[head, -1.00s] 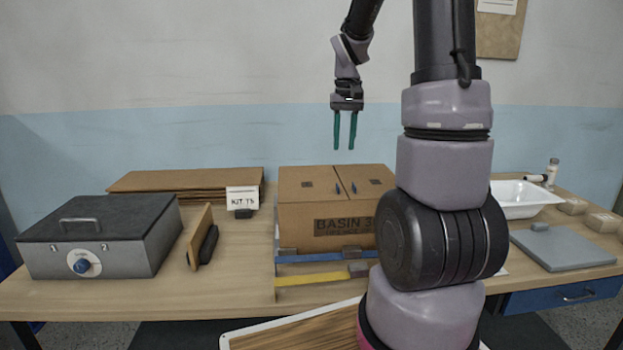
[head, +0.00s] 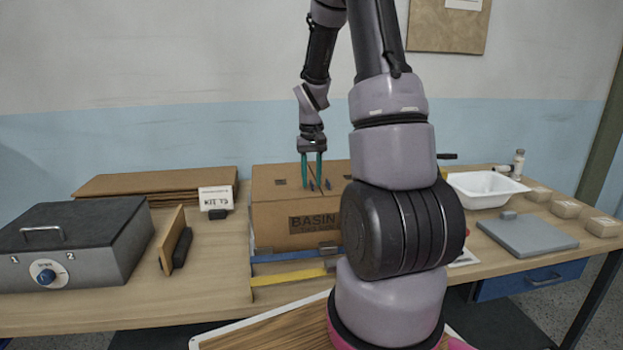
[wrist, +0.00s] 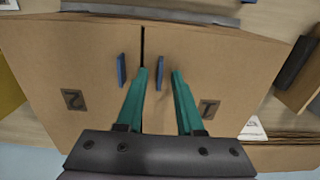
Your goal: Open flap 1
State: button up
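The cardboard box marked BASIN (head: 275,219) stands on the table with both top flaps lying closed. Flap 1 (wrist: 222,70) is on the right in the wrist view, where its number looks upside down. In the head view it is the left flap (head: 270,174). A narrow dark seam parts it from flap 2 (wrist: 85,65). A blue tab (wrist: 160,72) stands on flap 1 near the seam; flap 2 has another (wrist: 121,69). My gripper (wrist: 160,73) is open, its teal fingers on either side of flap 1's tab with gaps. It also shows in the head view (head: 311,184).
A grey case with a dial (head: 75,250) and an upright brown board (head: 172,240) stand left. Flat cardboard (head: 150,184) and a KIT card (head: 215,200) lie behind. A white basin (head: 485,190) and grey plate (head: 528,235) are right. My arm hides the box's right part.

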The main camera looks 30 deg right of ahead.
jog(key=shift+f, duration=0.1)
grip_shut()
dwell(1.4)
